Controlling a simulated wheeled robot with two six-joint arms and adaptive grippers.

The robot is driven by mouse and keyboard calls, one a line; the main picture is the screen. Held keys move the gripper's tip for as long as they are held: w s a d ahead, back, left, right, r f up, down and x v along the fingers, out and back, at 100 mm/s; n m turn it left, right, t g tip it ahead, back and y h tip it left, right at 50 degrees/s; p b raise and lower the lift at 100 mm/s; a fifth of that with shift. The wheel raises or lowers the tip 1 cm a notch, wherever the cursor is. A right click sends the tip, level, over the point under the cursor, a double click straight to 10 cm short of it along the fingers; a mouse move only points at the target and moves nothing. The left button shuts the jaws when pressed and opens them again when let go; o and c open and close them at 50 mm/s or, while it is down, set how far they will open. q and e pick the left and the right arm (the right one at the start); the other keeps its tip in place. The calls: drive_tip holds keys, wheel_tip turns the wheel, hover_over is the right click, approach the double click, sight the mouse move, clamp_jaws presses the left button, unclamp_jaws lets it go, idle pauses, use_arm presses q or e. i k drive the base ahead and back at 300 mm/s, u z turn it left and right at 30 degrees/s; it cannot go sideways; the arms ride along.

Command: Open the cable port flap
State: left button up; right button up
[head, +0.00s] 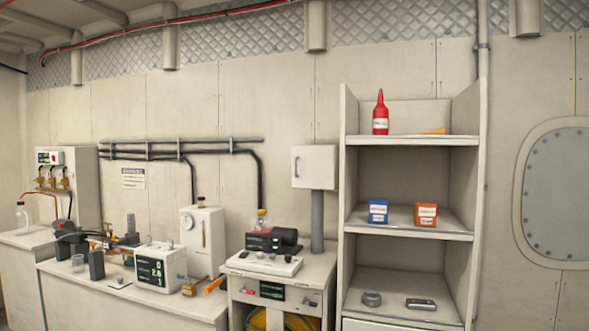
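No flap marked as a cable port can be picked out with certainty. A pale wall box (317,168) with a small handle on its left side is closed, above a grey vertical pipe (317,220). An oval grey plate (560,190) with bolts around its edge is set in the wall at the far right, partly cut off by the picture edge. Neither of my grippers can be made out in the head view.
A shelf unit (348,205) holds a red bottle (381,115), a blue box (378,211) and an orange box (425,214). A long bench (150,305) at left carries instruments, including a white display unit (160,266). A cabinet (315,285) stands between them.

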sight(313, 167)
drive_tip(key=z, duration=0.8)
drive_tip(key=i, duration=1.45)
drive_tip(key=u, duration=0.3)
